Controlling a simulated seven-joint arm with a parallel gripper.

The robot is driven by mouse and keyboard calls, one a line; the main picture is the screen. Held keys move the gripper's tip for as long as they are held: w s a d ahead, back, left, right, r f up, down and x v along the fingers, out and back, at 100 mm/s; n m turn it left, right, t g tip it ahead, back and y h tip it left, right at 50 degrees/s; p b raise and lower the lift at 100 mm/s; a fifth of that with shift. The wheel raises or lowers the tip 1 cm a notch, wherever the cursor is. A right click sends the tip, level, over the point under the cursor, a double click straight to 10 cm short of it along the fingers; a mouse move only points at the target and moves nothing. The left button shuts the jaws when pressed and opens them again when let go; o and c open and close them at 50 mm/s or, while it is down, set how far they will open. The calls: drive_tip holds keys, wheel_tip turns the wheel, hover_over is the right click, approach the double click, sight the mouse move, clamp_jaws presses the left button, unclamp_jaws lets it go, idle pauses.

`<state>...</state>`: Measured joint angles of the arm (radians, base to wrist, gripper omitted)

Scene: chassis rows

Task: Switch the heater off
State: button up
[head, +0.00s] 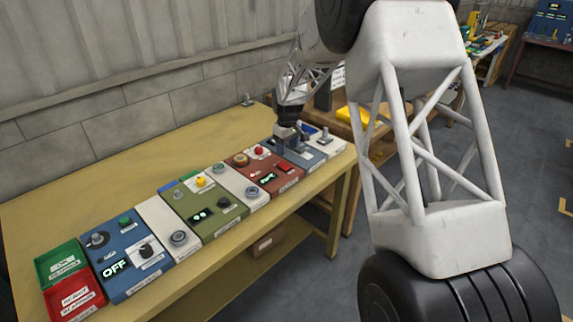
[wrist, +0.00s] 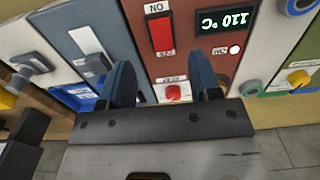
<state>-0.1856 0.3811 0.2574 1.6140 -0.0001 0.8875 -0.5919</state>
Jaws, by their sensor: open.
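The red panel (head: 272,181) with a lit temperature display is likely the heater; I cannot read its name. In the wrist view, upside down, the display (wrist: 222,20) reads 110 °C. Beside it is a red rocker switch (wrist: 161,32) with an ON label at one end; the label at the other end is hard to read. A small indicator (wrist: 234,49) beside an ON label looks lit. A red button (wrist: 173,92) shows between my fingers. My gripper (wrist: 166,82) is open and empty. In the head view my gripper (head: 291,135) hangs over the blue-grey panel beside the red one.
Several other panels stand in a row on the yellow bench (head: 40,215): a blue one (head: 123,285) reading OFF, a green one (head: 205,215), and pale ones between. Red (head: 75,297) and green (head: 60,262) trays sit at the near left end. My arm hides part of the right side.

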sight(287, 167)
drive_tip(key=shift+w+a+f, duration=0.15)
drive_tip(key=shift+w+f, duration=0.05)
drive_tip(key=shift+f, duration=0.2)
drive_tip(key=shift+f, duration=3.75)
drive_tip(key=shift+c, duration=0.3)
